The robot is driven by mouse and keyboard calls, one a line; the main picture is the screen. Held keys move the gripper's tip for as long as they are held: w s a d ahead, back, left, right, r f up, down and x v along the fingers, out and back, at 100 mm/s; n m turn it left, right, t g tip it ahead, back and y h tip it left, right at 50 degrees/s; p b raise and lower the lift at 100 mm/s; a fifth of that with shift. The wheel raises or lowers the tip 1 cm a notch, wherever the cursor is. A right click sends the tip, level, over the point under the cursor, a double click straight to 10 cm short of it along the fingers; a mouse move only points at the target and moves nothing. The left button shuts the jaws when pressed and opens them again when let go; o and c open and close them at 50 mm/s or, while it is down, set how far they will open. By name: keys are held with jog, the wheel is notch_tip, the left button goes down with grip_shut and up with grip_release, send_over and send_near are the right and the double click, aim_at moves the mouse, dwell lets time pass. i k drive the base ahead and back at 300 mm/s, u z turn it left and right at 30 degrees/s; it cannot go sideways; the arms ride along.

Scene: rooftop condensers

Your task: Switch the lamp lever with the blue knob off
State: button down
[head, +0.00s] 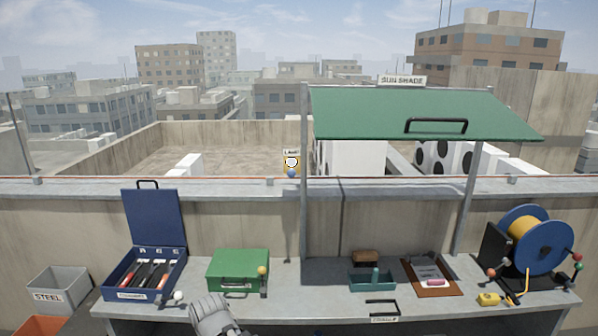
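The blue knob (291,173) sits just below the white face. The lever's arm is too small to make out, so its position cannot be told. My gripper (213,311) is grey and low in the head view, at the bench's front edge. It is well below and left of the blue knob and apart from it. Its fingers cannot be made out clearly.
On the bench are an open blue toolbox (153,222), a green case (238,268) with a yellow knob (262,270), a teal tray (372,283), a clipboard (432,277) and a cable reel (533,240). The green sun shade (420,105) stands on posts to the right.

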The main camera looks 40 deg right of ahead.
aim_at(290, 173)
jog(key=z, duration=0.85)
jog(key=i, duration=1)
jog(key=z, duration=0.7)
jog(key=k, duration=0.4)
